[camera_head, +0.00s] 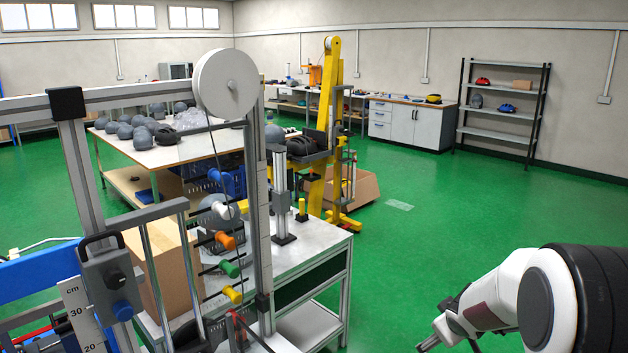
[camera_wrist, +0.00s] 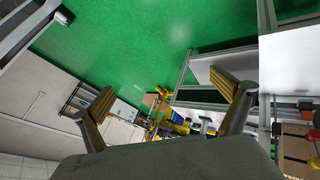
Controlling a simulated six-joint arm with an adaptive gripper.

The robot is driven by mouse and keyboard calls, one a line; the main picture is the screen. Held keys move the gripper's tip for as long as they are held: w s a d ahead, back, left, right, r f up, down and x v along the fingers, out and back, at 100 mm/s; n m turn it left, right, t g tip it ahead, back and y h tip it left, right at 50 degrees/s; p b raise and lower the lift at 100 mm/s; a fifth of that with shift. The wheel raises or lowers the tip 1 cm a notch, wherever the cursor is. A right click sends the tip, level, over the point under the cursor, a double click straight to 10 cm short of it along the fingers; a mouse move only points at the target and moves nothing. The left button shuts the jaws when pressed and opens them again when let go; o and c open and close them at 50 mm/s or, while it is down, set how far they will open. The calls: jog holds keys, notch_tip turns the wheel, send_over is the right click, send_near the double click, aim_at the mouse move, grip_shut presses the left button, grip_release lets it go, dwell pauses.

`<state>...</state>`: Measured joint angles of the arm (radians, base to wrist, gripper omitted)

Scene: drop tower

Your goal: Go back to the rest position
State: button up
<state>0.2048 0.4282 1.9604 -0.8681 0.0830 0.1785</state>
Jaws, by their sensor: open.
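My gripper (camera_wrist: 163,86) is open in the wrist view, with its two ridged yellow-brown fingers spread wide and nothing between them. Green floor and distant equipment show beyond the fingers. In the head view my arm enters at the lower right, over the open green floor. The gripper end points left and down there and is partly cut off by the bottom edge.
The tower has a white wheel (camera_head: 226,83) on top and coloured handles (camera_head: 228,268) on its side. A yellow stand (camera_head: 331,120) is behind it. A table of helmets (camera_head: 180,155) stands at the back left. Shelves (camera_head: 500,112) stand at the far wall. Floor at centre right is clear.

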jog(key=s+a+r+m, duration=0.1)
jog(key=s+a+r, duration=0.3)
jog(key=s, duration=0.9)
jog(key=s+a+r+m+g+y, duration=0.1)
jog(key=s+a+r, duration=0.4)
jog(key=s, duration=0.8)
jog(key=s+a+r+m+g+y, duration=0.1)
jog(key=s+a+r+m, duration=0.2)
jog(key=s, duration=0.9)
jog(key=shift+s+a+r, duration=0.4)
jog(key=shift+a+r, duration=0.45)
jog(key=shift+a, duration=0.35)
